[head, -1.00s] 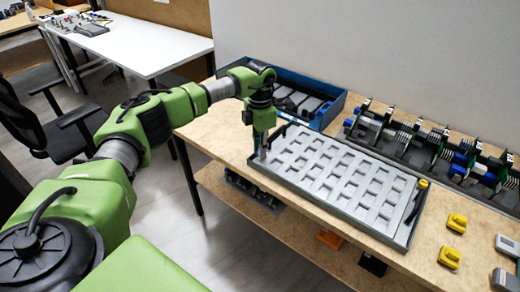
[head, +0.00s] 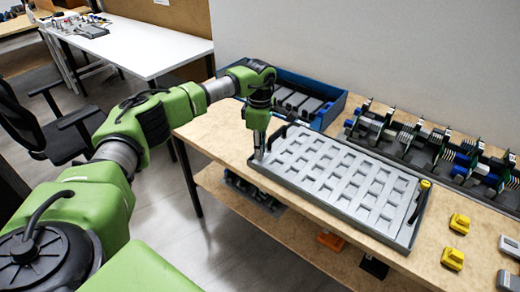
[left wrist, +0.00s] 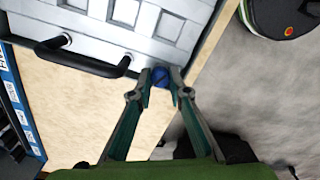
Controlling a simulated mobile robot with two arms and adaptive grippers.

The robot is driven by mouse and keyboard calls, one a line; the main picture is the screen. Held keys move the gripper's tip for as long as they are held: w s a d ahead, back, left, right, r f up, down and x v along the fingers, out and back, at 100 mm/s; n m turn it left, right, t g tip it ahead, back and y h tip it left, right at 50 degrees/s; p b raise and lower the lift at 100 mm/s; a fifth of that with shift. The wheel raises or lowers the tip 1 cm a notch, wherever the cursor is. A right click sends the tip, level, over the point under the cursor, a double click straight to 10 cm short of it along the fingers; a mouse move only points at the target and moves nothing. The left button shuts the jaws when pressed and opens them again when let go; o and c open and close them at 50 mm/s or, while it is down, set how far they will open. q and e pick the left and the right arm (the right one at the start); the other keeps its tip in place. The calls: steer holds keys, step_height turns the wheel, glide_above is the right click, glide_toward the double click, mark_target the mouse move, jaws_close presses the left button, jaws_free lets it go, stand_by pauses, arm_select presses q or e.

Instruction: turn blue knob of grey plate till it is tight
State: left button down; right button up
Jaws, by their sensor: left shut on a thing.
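The grey plate (head: 335,172) with rows of square pockets lies in its dark-edged tray on the wooden table. My left gripper (head: 259,156) points down at the plate's left end. In the left wrist view my left gripper (left wrist: 161,74) has its fingertips closed on the blue knob (left wrist: 161,77) at the plate's edge. The plate (left wrist: 120,25) shows above it, with a black handle (left wrist: 95,60) beside the knob. In the head view the knob is hidden by the gripper. My right gripper is not in view.
A blue bin (head: 300,95) with dark parts stands behind the plate. A rack of boards (head: 430,150) runs along the wall. Yellow blocks (head: 458,223) and a yellow-black piece (head: 424,187) are at the right. The table's front edge is close to the plate.

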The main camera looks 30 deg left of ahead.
arm_select(q)
steer(key=shift+w+r, duration=0.1)
steer(key=shift+r, duration=0.05)
stand_by(0.3)
steer(key=c, duration=1.9)
jaws_free()
step_height(320, 180, up, 12)
